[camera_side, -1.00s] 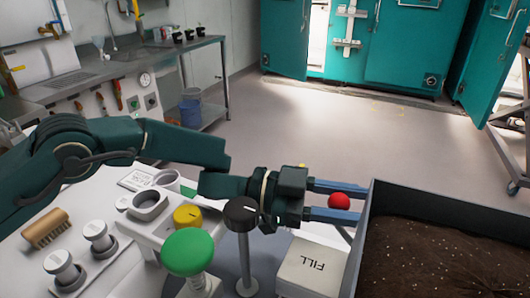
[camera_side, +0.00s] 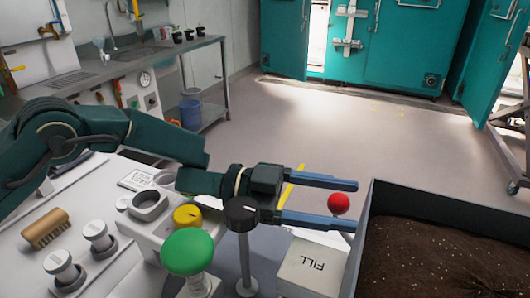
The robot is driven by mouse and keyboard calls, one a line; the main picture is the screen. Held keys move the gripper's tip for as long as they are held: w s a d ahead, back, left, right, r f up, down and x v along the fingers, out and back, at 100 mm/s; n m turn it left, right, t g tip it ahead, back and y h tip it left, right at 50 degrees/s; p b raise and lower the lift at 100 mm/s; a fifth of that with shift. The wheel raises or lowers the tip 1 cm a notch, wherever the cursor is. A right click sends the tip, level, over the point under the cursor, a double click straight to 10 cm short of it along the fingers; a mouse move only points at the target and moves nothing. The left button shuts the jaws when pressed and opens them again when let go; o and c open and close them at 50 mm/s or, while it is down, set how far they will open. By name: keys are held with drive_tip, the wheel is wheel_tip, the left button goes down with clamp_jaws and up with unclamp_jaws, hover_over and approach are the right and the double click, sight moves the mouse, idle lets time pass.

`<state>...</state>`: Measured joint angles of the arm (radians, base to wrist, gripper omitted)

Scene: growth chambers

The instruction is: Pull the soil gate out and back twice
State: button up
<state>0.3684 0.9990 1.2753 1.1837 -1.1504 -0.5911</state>
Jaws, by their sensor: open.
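A red ball-shaped knob (camera_side: 338,203) shows beside the left wall of the soil bin (camera_side: 450,202). It looks like the soil gate's handle, but the gate itself cannot be made out. My gripper (camera_side: 353,206) is open, with its two long blue fingers pointing right. In the picture the knob lies between the fingers near their tips, with a gap on both sides. Dark soil (camera_side: 440,258) fills the bin. What the knob is fixed to is mostly hidden by the lower finger and the bin wall.
A white FILL box (camera_side: 312,265) stands below the fingers. A black knob on a post (camera_side: 241,212), a green button (camera_side: 188,252) and a yellow knob (camera_side: 187,215) stand close left. A brush (camera_side: 45,228) lies on the white bench. The floor behind is clear.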

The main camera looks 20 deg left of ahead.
drive_tip(key=shift+s+a, duration=0.15)
drive_tip(key=shift+a, duration=0.5)
wheel_tip(320, 180, up, 7)
drive_tip(key=a, duration=0.1)
drive_tip(key=f, duration=0.4)
drive_tip(key=d+f, duration=0.1)
drive_tip(key=f, duration=0.2)
drive_tip(key=shift+w+d, duration=0.2)
drive_tip(key=shift+d, duration=0.6)
